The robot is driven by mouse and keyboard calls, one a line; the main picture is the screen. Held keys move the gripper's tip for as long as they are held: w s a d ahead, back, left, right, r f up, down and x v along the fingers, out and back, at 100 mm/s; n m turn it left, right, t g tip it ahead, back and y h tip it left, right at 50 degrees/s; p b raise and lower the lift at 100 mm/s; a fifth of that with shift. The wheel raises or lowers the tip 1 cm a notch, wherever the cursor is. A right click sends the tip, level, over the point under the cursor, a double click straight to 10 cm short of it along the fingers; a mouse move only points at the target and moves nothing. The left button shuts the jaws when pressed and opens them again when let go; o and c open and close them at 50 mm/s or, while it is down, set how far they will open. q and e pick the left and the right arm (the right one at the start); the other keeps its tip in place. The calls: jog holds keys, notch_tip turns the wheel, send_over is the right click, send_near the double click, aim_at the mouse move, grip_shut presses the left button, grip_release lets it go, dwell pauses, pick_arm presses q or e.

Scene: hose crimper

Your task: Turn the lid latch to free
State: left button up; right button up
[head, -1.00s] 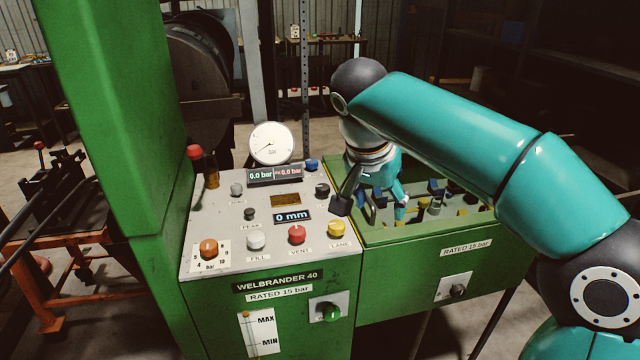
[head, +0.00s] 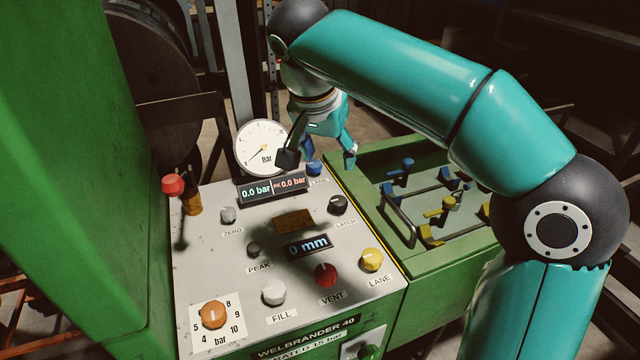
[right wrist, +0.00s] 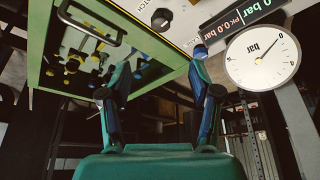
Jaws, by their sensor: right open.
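The knob marked LATCH (head: 337,204) is a dark round knob at the right edge of the grey panel (head: 205,262). It also shows at the top of the right wrist view (right wrist: 160,18). Its pointer setting is too small to tell. My right gripper (head: 318,158) is open and empty, beyond the latch knob at the panel's back right corner. A blue knob (head: 313,168) lies close to its fingers; whether they touch I cannot tell. In the right wrist view the open fingers (right wrist: 160,82) have the blue knob (right wrist: 200,51) near the right fingertip. My left gripper is out of view.
A round gauge (head: 262,147) stands left of my right gripper. A green bay (head: 360,182) with a grey handle (head: 399,222) and clamps lies right of the panel. A red-topped lever (head: 173,185) and red (head: 326,274) and yellow (head: 371,259) knobs are on the panel.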

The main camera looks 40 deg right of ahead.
jog(key=b, duration=0.2)
send_near(338, 200)
jog(key=x, duration=0.9)
jog(key=shift+f, duration=0.1)
